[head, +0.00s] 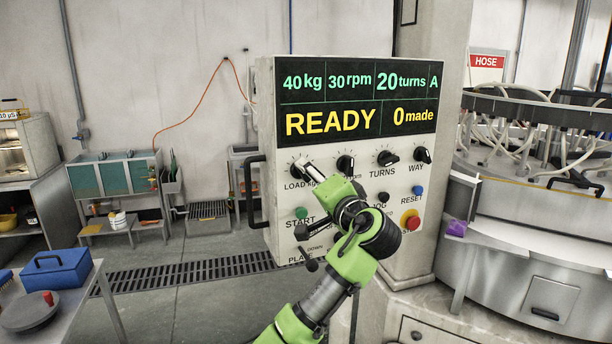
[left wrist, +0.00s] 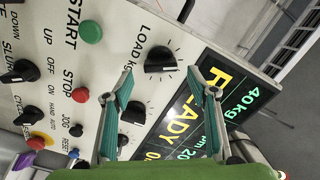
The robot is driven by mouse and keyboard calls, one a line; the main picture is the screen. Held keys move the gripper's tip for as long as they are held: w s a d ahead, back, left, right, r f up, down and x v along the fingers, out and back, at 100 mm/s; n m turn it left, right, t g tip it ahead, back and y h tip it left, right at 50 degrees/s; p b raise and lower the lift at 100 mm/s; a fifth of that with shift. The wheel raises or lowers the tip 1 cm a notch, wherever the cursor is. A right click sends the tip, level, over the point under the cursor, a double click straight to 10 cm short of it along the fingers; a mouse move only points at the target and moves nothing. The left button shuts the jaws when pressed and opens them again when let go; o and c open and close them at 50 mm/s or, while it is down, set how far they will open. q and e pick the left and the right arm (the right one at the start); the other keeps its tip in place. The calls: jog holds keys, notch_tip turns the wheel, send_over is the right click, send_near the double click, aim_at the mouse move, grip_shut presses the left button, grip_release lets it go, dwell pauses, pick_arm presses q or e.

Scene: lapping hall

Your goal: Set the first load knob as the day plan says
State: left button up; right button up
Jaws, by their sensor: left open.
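The black LOAD kg knob (head: 299,167) is at the upper left of the knob row on the white control panel (head: 285,240). The panel's display (head: 355,97) reads 40 kg, 30 rpm, 20 turns, A, READY and 0 made. My left gripper (head: 318,181) is just in front of the panel and covers part of the LOAD label. In the left wrist view my left gripper (left wrist: 162,72) is open, with the LOAD knob (left wrist: 160,60) ahead between its fingertips. Whether they touch it I cannot tell. My right gripper and the day plan are not in view.
The 30 rpm knob (head: 345,163), TURNS knob (head: 387,158) and WAY knob (head: 422,155) are to the right. Below are a green START button (head: 301,213) and a red stop button (head: 410,219). A black handle (head: 251,190) sticks out at the panel's left edge.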

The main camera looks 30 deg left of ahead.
pick_arm(q)
jog(key=v, duration=0.7)
jog(key=shift+d, duration=0.15)
